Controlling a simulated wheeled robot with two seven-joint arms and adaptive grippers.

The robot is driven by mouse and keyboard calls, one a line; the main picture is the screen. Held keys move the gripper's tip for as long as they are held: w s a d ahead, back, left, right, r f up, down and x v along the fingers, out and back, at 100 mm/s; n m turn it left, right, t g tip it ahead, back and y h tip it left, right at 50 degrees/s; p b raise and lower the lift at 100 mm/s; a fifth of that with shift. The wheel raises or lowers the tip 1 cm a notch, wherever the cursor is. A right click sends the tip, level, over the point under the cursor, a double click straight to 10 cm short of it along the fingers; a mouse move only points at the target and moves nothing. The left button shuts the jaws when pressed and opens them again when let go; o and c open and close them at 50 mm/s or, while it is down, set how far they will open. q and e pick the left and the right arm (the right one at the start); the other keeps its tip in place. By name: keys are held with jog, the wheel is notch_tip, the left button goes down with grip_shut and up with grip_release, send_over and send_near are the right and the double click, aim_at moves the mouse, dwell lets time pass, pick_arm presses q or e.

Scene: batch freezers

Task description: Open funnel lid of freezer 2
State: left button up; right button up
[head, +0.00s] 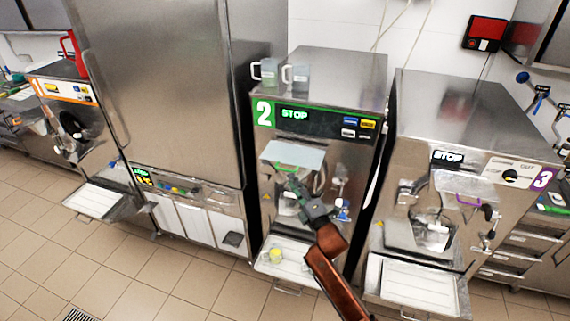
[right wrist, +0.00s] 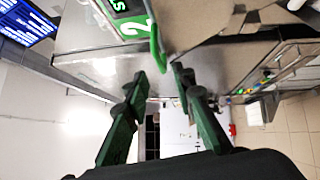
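Freezer 2 (head: 345,165) stands in the middle of the head view, with a green number label and a lit STOP display. Its funnel lid (head: 293,153) is a pale panel on the front that looks down over the funnel. A green handle (head: 286,168) sits on the lid's front edge. My right gripper (head: 294,186) is just below this handle. In the right wrist view the two fingers (right wrist: 160,76) are apart, with the green handle (right wrist: 156,46) just beyond the gap between their tips; contact is not clear. The left gripper is not in view.
Freezer 3 (head: 480,120) stands to the right, with a purple lid handle. A tall steel cabinet (head: 160,80) stands to the left. Two clear jugs (head: 296,77) sit on top of freezer 2. Tiled floor is free in front.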

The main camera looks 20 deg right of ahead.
aim_at(291, 158)
jog(key=p+x, duration=0.1)
jog(key=x, duration=0.6)
jog(key=shift+w+p, duration=0.2)
jog(key=shift+p, duration=0.15)
jog(key=shift+c, duration=0.5)
grip_shut()
jog(key=shift+a, duration=0.1)
